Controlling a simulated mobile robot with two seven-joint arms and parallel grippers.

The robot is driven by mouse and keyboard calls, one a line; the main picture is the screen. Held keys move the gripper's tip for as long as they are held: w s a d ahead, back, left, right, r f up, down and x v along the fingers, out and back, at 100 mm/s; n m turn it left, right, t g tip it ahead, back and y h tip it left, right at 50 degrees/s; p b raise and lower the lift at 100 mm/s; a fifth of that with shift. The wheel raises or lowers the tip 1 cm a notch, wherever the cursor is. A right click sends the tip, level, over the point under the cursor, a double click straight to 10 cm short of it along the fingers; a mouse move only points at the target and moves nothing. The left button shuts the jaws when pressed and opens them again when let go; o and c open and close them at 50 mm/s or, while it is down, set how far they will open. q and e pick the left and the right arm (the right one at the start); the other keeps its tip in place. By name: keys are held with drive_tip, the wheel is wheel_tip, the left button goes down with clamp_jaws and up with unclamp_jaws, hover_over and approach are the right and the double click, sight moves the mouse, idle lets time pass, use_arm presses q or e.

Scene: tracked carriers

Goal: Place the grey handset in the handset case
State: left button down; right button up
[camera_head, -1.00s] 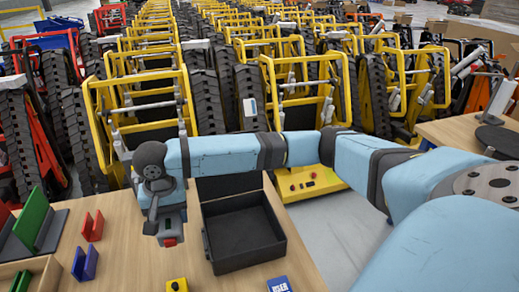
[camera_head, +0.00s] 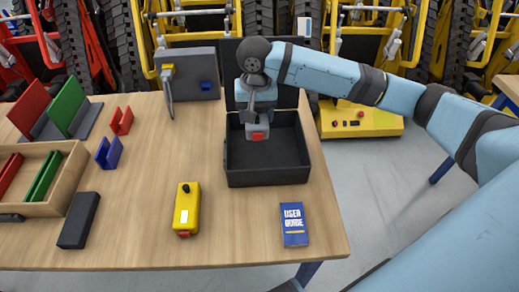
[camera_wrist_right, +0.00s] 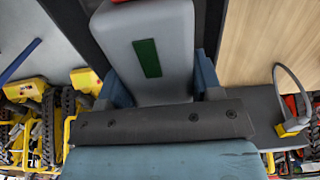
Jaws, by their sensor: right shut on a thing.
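The handset case (camera_head: 232,180) is a black open box on the wooden table in the head view, its lid raised at the back. My right gripper (camera_head: 262,106) is shut on the grey handset (camera_head: 257,126), which hangs upright with its red end down, over or inside the case opening. I cannot tell whether it touches the case floor. In the right wrist view the grey handset (camera_wrist_right: 170,45) with a green panel sits between the blue fingers of the right gripper (camera_wrist_right: 163,85). My left gripper is not in view.
A yellow remote (camera_head: 187,208) and a blue user guide (camera_head: 294,224) lie in front of the case. A grey box (camera_head: 190,72) with a cable stands behind left. A wooden tray (camera_head: 70,180), a dark block (camera_head: 78,220) and coloured holders are at left.

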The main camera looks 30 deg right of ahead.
drive_tip(key=b, duration=0.1)
hover_over(257, 154)
wheel_tip(257, 154, down, 8)
drive_tip(key=shift+f, duration=0.1)
wheel_tip(257, 154, down, 4)
drive_tip(key=shift+f+b, duration=0.15)
drive_tip(key=shift+b, duration=0.55)
drive_tip(key=shift+f, duration=0.35)
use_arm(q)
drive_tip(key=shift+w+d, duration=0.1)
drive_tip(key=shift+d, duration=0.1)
use_arm(e)
drive_tip(key=o, duration=1.1)
drive_tip(key=shift+f, duration=0.1)
drive_tip(key=shift+c, duration=0.2)
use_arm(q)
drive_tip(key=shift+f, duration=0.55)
use_arm(e)
wheel_tip(257, 154, up, 11)
drive_tip(key=p, duration=0.2)
drive_tip(key=shift+p, duration=0.35)
drive_tip(key=shift+r, duration=0.65)
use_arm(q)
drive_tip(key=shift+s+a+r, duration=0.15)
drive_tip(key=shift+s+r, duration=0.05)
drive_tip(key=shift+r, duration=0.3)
